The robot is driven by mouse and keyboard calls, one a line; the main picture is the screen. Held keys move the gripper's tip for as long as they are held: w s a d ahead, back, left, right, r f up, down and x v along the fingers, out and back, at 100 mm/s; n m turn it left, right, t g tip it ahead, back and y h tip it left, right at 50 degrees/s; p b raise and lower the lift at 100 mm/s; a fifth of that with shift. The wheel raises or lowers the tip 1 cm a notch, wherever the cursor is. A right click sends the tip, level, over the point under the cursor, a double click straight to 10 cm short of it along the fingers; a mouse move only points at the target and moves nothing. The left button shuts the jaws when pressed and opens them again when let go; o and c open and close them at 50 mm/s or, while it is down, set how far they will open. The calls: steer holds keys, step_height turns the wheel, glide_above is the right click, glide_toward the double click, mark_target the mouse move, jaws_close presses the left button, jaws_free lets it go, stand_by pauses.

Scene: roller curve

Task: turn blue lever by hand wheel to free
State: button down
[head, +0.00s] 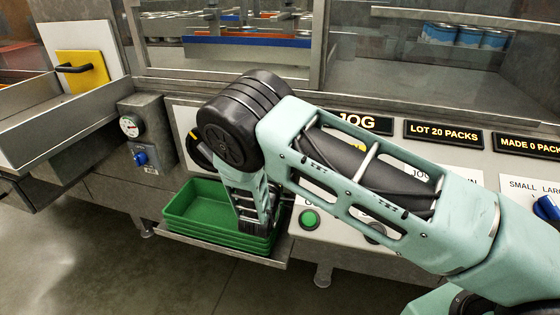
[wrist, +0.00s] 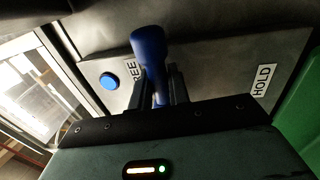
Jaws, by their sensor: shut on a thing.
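In the wrist view the blue lever (wrist: 150,50) stands up from a grey plate (wrist: 215,68). My gripper (wrist: 168,84) is shut on the lever, with its dark fingers around the lower part. The lever covers the first letter of the FREE label (wrist: 130,70). The HOLD label (wrist: 264,80) is well to the right. In the head view my arm hides my fingers and this lever. A dark round rim with a yellow mark (head: 194,136), possibly the hand wheel, shows partly behind my arm.
A blue button (wrist: 109,81) sits left of the lever. Stacked green trays (head: 190,208) stand on a shelf below my wrist. A grey box with a gauge (head: 131,126) and blue knob (head: 140,158) is at left. A green button (head: 309,220) is right of the trays.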

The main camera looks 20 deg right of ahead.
steer(key=shift+s, duration=0.1)
steer(key=c, duration=1.4)
jaws_free()
